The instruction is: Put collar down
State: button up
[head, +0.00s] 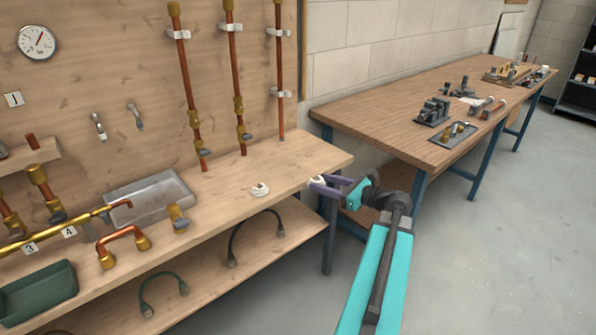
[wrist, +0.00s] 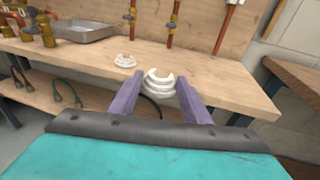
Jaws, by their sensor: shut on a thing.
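A white ringed collar (wrist: 160,84) sits between the two purple fingers of my gripper (head: 322,184) in the wrist view. The gripper is shut on it. In the head view the held collar (head: 317,180) shows only as a small pale patch at the fingertips, partly hidden by them. My gripper is off the right end of the wooden bench (head: 222,187) in the head view. A second white collar (head: 260,190) lies on the bench top, left of my gripper. It also shows in the wrist view (wrist: 125,61), left of the held one.
A grey metal tray (head: 150,200), a brass fitting (head: 177,218) and a copper U-pipe (head: 122,238) stand left on the bench. Vertical copper pipes (head: 187,75) rise along the back board. Bench top around the loose collar is clear. A second table (head: 400,115) stands to the right.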

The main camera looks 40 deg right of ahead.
jog(key=shift+s+d, duration=0.25)
jog(key=shift+d, duration=0.15)
jog(key=p, duration=0.1)
send_over(307, 174)
jog(key=s+a, duration=0.1)
jog(key=s, duration=0.1)
jog(key=shift+s+f, duration=0.1)
jog(key=shift+f, duration=0.5)
jog(key=shift+w+d, duration=0.2)
jog(key=shift+w, duration=0.25)
jog(key=shift+w+d+f, duration=0.1)
jog(key=shift+w+d, duration=0.3)
jog(key=shift+w, duration=0.45)
jog(key=shift+s+a+f+p, duration=0.1)
jog(key=shift+f+p, duration=0.2)
jog(key=shift+f, duration=0.45)
jog(key=shift+f+p, duration=0.4)
jog(key=shift+f, duration=0.4)
